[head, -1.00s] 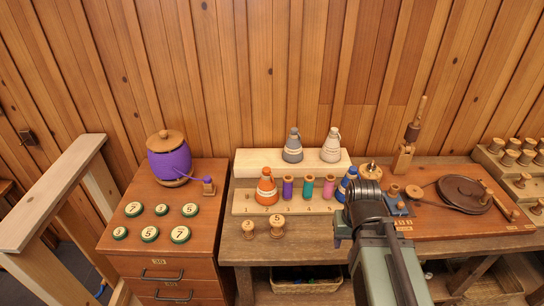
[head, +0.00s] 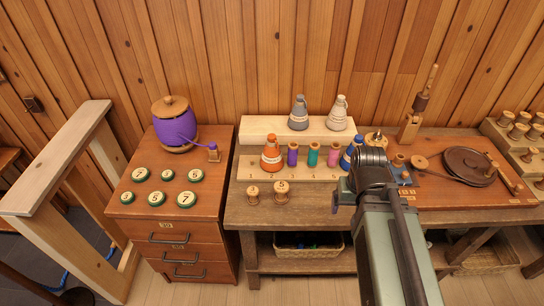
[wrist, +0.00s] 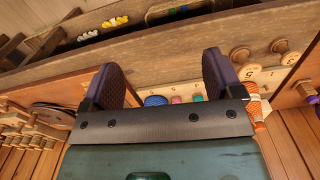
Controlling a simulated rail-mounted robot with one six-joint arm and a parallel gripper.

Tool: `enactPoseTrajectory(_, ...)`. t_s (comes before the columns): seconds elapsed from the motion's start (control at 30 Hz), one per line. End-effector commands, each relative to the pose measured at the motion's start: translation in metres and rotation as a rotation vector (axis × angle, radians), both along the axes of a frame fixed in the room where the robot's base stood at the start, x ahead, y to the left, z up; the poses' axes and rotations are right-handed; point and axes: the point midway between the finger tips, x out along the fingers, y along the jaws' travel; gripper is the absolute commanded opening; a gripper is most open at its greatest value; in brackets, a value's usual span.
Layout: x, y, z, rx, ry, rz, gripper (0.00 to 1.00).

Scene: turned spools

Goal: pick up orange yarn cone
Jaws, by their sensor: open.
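The orange yarn cone (head: 271,155) stands upright at the left end of the front step of the pale numbered rack, with a pale band around it. It also shows in the wrist view (wrist: 259,112), partly hidden behind the right side of my gripper. My gripper (wrist: 163,72) is open, with nothing between its two dark fingers. In the head view my gripper (head: 342,192) is at the bench front, right of the orange cone and well apart from it.
Purple, teal and pink spools and a blue cone (head: 351,153) stand right of the orange cone. Grey (head: 298,115) and off-white (head: 338,115) cones stand on the raised back step. Two wooden spools (head: 281,192) stand in front. A cabinet with a purple barrel (head: 172,132) is at left.

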Motion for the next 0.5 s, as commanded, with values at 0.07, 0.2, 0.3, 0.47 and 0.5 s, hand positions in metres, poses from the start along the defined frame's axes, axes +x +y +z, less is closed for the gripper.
enactPoseTrajectory(0.07,0.0,0.0,0.0,0.0,0.0,0.0,0.87)
enactPoseTrajectory(0.2,0.0,0.0,0.0,0.0,0.0,0.0,0.87)
enactPoseTrajectory(0.3,0.001,0.008,0.004,0.0,0.0,0.02,0.87)
enactPoseTrajectory(0.47,0.099,0.075,0.023,0.004,-0.01,0.152,0.87)
enactPoseTrajectory(0.5,0.135,0.102,0.028,0.006,-0.019,0.199,0.87)
